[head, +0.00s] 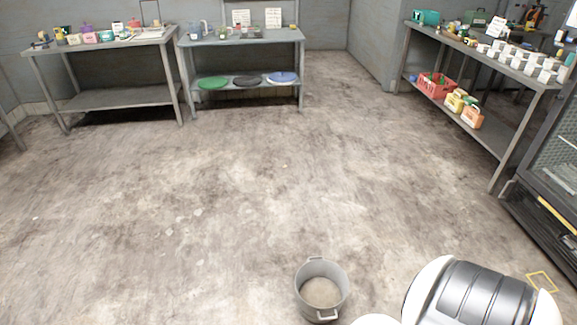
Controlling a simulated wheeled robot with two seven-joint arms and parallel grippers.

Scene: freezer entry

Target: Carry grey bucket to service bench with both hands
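The grey bucket (301,290) is at the bottom centre of the head view. It looks upright, open at the top, with a small handle on its near rim and another at its far rim. Its inside looks empty, showing a pale bottom. I cannot tell whether it rests on the floor. Neither of my grippers shows in the view. Several benches stand around the room; I cannot tell which is the service bench. A bench at the back (240,37) carries cups and small cards, with green, black and blue round lids on its lower shelf.
A grey table (110,42) with small boxes stands at back left. A long bench (440,40) along the right holds white cartons, with a red crate (434,86) and jugs below. A dark glass-fronted cabinet (553,165) stands at right. The middle floor (240,170) is clear.

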